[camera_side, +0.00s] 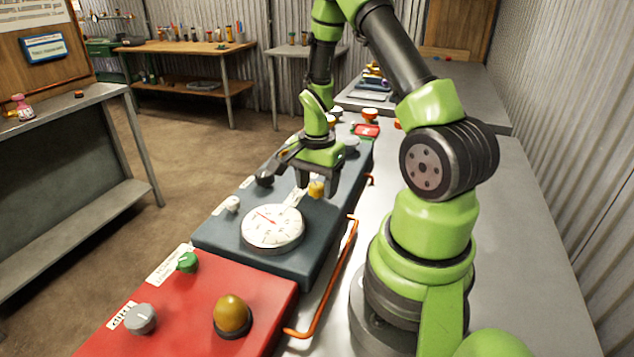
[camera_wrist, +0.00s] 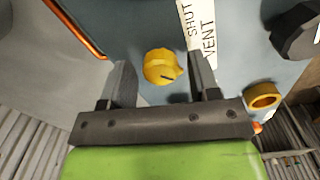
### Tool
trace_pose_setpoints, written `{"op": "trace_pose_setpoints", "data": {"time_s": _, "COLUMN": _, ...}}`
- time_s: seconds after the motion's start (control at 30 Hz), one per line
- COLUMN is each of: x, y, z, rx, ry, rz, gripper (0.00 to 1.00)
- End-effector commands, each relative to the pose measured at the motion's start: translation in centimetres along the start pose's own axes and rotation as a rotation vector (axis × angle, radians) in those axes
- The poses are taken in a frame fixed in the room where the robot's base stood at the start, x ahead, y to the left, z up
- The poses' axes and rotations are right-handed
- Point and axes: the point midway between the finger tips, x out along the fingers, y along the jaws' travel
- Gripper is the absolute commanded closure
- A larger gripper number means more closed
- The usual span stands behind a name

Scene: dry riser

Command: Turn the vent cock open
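In the side view the yellow knob (camera_side: 316,189) shows just below and beside my gripper's fingers. My gripper (camera_side: 316,180) points down over the panel. In the wrist view my gripper (camera_wrist: 163,80) has its two dark fingers apart, one on each side of the knob. Gaps show between the knob and both fingers, and I cannot tell how far above the panel the fingertips are.
A round white gauge (camera_side: 273,228) stands on the blue-grey panel (camera_side: 222,236) near my gripper. A black knob (camera_side: 265,179) is to the left. The red panel (camera_side: 190,315) in front bears an amber dome (camera_side: 232,315). An orange pipe (camera_side: 338,270) runs along the right edge.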

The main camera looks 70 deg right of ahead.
Motion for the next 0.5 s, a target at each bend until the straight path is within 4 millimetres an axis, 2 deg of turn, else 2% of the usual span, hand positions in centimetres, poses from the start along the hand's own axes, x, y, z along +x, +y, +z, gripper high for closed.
{"op": "trace_pose_setpoints", "data": {"time_s": 0.33, "x": -0.2, "y": -0.1, "z": -0.1, "rx": -0.002, "ry": 0.002, "rz": -0.003, "gripper": 0.39}}
{"op": "trace_pose_setpoints", "data": {"time_s": 0.5, "x": -2.2, "y": -0.1, "z": -0.1, "rx": -0.003, "ry": 0.005, "rz": -0.007, "gripper": 0.39}}
